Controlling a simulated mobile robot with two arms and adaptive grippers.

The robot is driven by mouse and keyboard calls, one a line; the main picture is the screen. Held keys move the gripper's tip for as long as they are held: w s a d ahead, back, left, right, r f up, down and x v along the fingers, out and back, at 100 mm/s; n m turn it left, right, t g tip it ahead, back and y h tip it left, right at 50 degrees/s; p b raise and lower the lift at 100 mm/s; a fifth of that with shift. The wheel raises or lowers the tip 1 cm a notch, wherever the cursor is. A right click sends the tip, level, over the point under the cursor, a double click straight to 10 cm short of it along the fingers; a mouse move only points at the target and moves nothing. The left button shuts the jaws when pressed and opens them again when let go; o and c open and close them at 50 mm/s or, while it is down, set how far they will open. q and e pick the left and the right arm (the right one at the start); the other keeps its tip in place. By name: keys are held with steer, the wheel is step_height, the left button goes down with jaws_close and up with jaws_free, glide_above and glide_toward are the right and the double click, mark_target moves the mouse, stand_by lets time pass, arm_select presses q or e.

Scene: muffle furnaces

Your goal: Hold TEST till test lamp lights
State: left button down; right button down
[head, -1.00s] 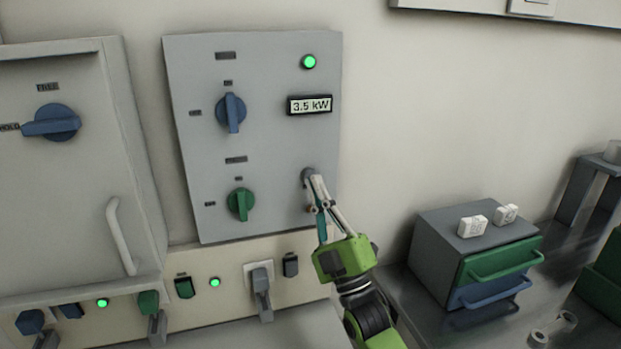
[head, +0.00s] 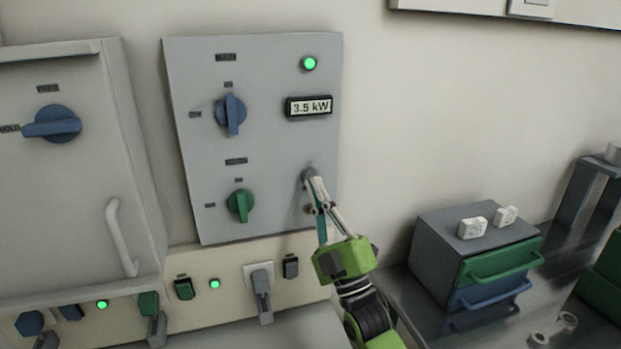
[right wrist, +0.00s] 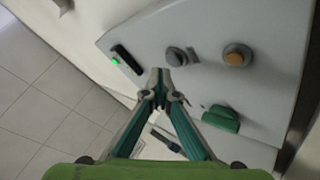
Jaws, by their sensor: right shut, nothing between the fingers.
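The grey wall panel (head: 270,150) carries a round grey button (head: 308,174) at its lower right. The grey button also shows in the right wrist view (right wrist: 176,56), beside a round dull orange lamp or button (right wrist: 237,55). The orange one is mostly behind my fingers in the head view and does not look brightly lit. My right gripper (head: 314,180) is shut and empty, its fingertips at the grey button. Labels are unreadable. My left gripper is out of view.
The panel also has a lit green lamp (head: 309,63), a display (head: 310,106) reading 3.5 kW, a blue knob (head: 231,114) and a green knob (head: 240,205). A furnace door (head: 75,190) is at left. A drawer box (head: 470,250) stands on the bench at right.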

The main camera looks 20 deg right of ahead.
steer(key=shift+w, duration=0.1)
steer(key=shift+w, duration=0.35)
steer(key=shift+w+b, duration=0.35)
steer(key=shift+w, duration=0.1)
stand_by(0.8)
steer(key=shift+s, duration=0.15)
steer(key=shift+s+p, duration=0.4)
steer(key=shift+s, duration=0.35)
steer(key=shift+s+d+p, duration=0.1)
steer(key=shift+s+p, duration=0.85)
steer(key=shift+s, duration=1.55)
